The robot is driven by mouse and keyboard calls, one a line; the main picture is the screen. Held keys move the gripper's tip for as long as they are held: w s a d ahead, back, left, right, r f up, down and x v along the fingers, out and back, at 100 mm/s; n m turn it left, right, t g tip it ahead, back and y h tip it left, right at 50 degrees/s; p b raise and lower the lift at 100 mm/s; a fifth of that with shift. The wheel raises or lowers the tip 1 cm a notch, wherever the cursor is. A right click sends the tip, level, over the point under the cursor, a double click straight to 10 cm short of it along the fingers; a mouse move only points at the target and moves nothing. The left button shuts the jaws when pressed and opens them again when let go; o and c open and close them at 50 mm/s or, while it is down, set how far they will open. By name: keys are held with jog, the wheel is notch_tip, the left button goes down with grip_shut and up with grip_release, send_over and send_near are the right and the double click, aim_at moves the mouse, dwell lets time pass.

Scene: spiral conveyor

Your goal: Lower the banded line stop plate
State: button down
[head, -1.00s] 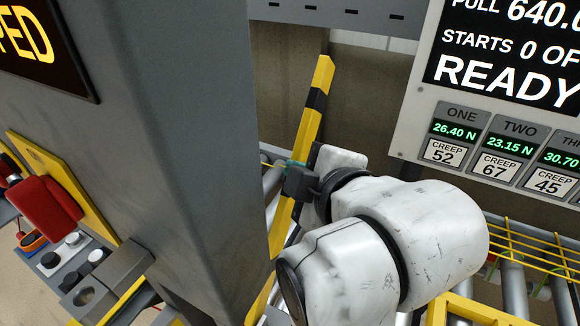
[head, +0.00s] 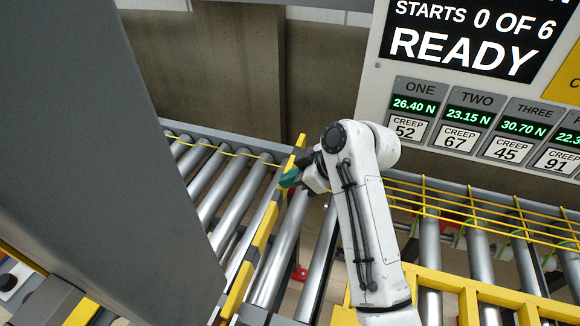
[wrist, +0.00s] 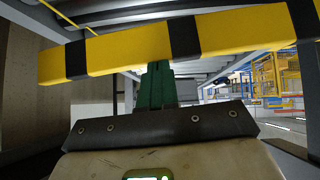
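The banded stop plate (head: 262,228) is a long yellow bar with black bands, slanting along the roller conveyor in the head view. Its far end is level with my gripper. In the wrist view the plate (wrist: 130,50) crosses the top of the picture, tilted slightly up to the right. My gripper (head: 289,178) is at the plate's far part, its green fingers pointing left. In the wrist view the green fingers (wrist: 155,88) look closed together, with their tips hidden at the plate's lower edge. I cannot tell whether they touch it.
Rollers (head: 232,190) lie on both sides of the plate. A large grey column (head: 100,150) blocks the left. A panel (head: 470,85) reads READY, STARTS 0 OF 6. A yellow wire guard (head: 480,205) and yellow frame (head: 450,283) stand right of my arm.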

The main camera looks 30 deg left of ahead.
jog(key=f, duration=0.1)
jog(key=f+b, duration=0.1)
jog(key=f, duration=0.1)
jog(key=shift+w+a+f, duration=0.1)
jog(key=shift+w+a, duration=0.05)
jog(key=shift+w, duration=0.05)
jog(key=shift+f, duration=0.15)
